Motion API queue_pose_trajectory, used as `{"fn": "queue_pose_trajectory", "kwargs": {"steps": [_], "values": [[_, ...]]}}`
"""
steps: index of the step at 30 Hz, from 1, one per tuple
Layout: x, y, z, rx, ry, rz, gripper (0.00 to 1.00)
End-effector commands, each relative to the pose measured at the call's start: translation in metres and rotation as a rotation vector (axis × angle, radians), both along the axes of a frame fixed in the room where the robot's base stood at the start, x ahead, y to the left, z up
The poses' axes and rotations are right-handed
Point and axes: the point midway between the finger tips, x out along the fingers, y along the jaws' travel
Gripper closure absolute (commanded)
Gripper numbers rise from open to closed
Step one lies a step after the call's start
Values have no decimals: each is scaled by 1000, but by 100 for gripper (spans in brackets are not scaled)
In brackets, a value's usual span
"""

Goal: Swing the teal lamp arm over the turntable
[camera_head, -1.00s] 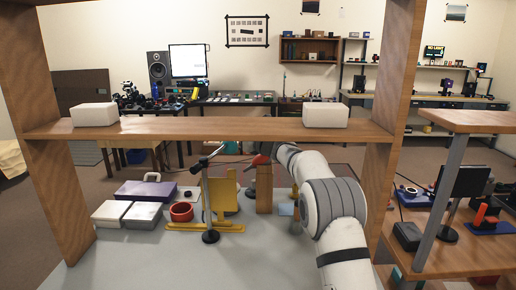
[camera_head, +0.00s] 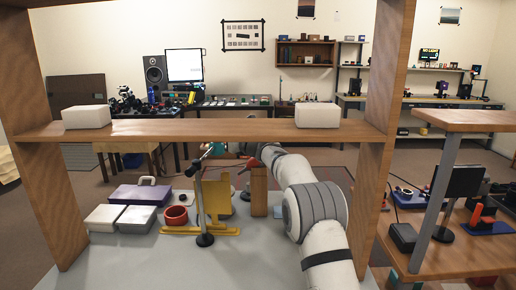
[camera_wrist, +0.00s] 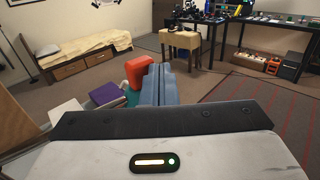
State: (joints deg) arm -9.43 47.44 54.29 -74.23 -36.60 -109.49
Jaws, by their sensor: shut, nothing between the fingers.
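A small teal piece (camera_head: 218,150), which looks like part of the lamp arm, shows just below the shelf board in the head view. It is partly hidden by the board and the black-headed stand. I cannot single out the turntable among the parts behind the yellow bracket (camera_head: 217,205).
A wooden shelf board (camera_head: 250,130) crosses in front, between two uprights. The grey table (camera_head: 150,265) holds a black stand (camera_head: 205,239), a red ring (camera_head: 176,215), a purple case (camera_head: 140,193), pale boxes (camera_head: 104,217) and a wooden post (camera_head: 259,190). The table's front is clear.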

Motion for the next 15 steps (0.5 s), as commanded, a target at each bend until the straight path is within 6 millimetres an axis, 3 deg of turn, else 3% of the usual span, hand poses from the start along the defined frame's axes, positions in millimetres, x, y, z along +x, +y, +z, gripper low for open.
{"fn": "queue_pose_trajectory", "kwargs": {"steps": [1,5,15], "values": [[-4,6,10,8,-12,10,100],[-11,-2,9,7,-13,9,100],[-46,-44,3,6,-4,1,100]]}}
